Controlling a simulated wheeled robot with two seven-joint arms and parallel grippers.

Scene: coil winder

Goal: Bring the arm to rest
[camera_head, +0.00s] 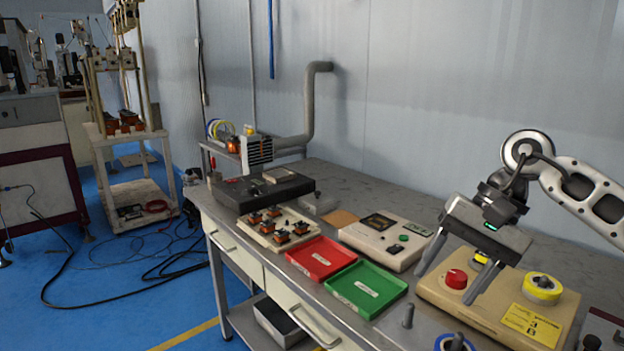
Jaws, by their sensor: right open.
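My right arm (590,193) comes in from the right edge. My right gripper (447,283) is open, its two fingers spread and pointing down over the beige control box. The right finger partly hides the box's top near the red knob. I cannot tell whether the fingertips touch the box. My left gripper is not in view.
A red tray (310,258) and a green tray (366,289) lie on the grey table. Behind them stand a white tester (385,240) and a pallet (262,240) with several coils. A grey peg (408,316) stands near the front edge. Free tabletop shows at the back.

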